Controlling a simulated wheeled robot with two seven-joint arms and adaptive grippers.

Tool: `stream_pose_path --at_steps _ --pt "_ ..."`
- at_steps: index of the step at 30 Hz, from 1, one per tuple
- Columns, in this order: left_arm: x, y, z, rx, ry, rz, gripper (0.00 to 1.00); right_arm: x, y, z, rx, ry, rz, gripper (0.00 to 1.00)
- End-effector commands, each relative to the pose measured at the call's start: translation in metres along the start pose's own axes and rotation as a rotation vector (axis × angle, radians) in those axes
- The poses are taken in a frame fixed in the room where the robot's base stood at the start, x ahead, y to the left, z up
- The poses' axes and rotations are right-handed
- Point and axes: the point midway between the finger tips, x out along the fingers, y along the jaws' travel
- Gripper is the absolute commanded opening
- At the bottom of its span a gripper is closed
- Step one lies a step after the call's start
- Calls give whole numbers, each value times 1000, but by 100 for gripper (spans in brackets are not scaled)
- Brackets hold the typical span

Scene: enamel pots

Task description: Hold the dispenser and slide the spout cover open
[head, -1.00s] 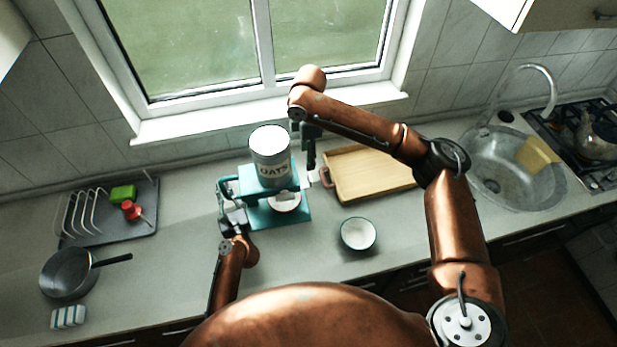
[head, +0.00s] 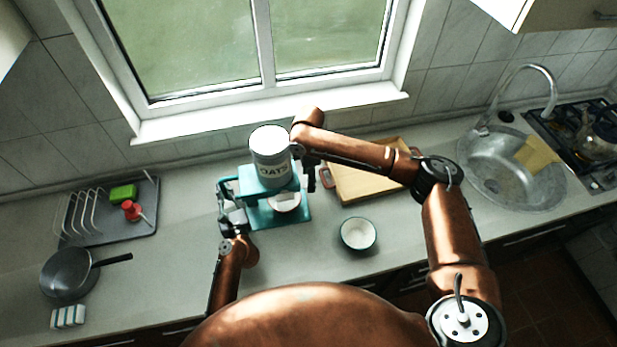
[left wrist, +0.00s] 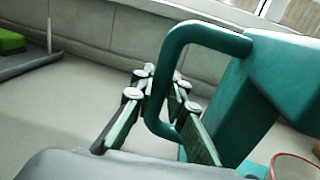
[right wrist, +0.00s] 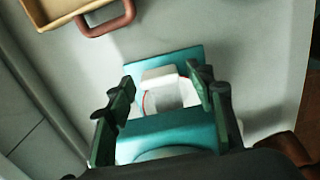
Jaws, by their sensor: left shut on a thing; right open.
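The teal dispenser (head: 249,183) stands on the counter with a white oats canister (head: 271,168) on top. My left gripper (head: 231,214) is shut on its side handle (left wrist: 205,30), on the left of the dispenser. My right gripper (right wrist: 160,88) is open at the dispenser's right side; its fingertips are partly hidden in the head view. In the right wrist view, a white block (right wrist: 159,77), apparently the spout cover, shows between the open fingers with gaps on both sides. A white bowl (head: 285,203) with a red rim sits on the dispenser's base under the spout.
A wooden tray (head: 365,188) with reddish handles lies to the right, close to my right gripper. A small bowl (head: 358,234) stands in front of it. A drying rack (head: 110,212) and a pan (head: 68,273) are at the left. The window wall (head: 210,149) is behind.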

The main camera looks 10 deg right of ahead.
Motion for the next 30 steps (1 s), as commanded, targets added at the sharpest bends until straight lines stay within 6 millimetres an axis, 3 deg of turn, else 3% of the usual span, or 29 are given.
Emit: stream_pose_path --at_steps 5,26,30 --pt "0 1 0 1 1 2 0 0 0 0 0 0 0 49" --pt "0 1 0 1 0 2 0 0 0 0 1 -1 0 2" --pt "0 1 0 1 0 2 0 0 0 0 1 -1 1 0"
